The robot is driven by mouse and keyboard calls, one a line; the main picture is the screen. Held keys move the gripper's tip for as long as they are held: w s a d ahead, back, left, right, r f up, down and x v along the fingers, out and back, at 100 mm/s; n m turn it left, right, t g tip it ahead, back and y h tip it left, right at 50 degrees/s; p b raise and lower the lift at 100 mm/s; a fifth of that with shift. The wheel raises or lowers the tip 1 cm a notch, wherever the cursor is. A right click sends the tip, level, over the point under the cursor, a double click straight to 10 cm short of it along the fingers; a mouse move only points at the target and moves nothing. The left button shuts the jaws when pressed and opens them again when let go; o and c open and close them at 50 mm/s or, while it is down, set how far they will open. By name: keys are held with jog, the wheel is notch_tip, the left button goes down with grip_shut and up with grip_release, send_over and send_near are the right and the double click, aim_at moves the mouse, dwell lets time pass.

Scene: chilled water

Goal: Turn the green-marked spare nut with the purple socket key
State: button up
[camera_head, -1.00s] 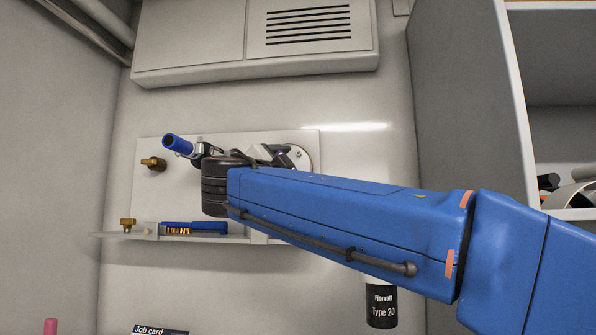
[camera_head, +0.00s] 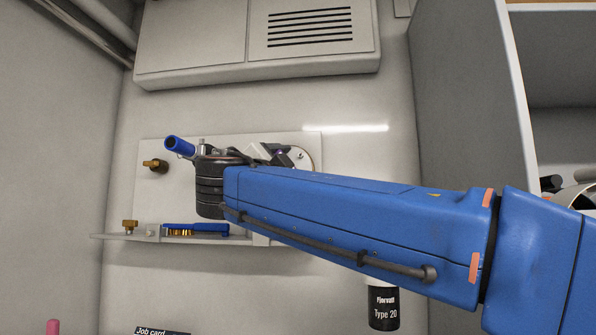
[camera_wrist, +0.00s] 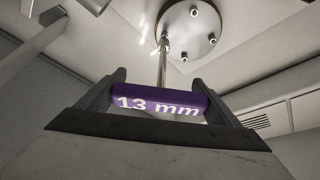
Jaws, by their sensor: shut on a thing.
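The purple socket key (camera_wrist: 160,103), marked "13 mm", lies across between the two fingers of my gripper (camera_wrist: 160,88), which is shut on its handle. Its thin metal shaft runs up in the wrist view to the left edge of a round metal flange (camera_wrist: 200,30) with several small nuts. The shaft's tip overlaps the flange edge; I cannot tell whether the socket sits on a nut. No green mark can be made out. In the head view the flange (camera_head: 304,158) shows on the wall panel, and my arm hides most of the key and gripper.
A blue-handled tool (camera_head: 178,146) juts out left of my wrist. A brass fitting (camera_head: 154,166) is on the panel (camera_head: 150,190). A "Type 20" canister (camera_head: 384,306) hangs below my arm.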

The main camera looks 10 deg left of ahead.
jog(key=shift+s, duration=0.1)
jog(key=shift+s+d, duration=0.1)
jog(key=shift+s, duration=1.3)
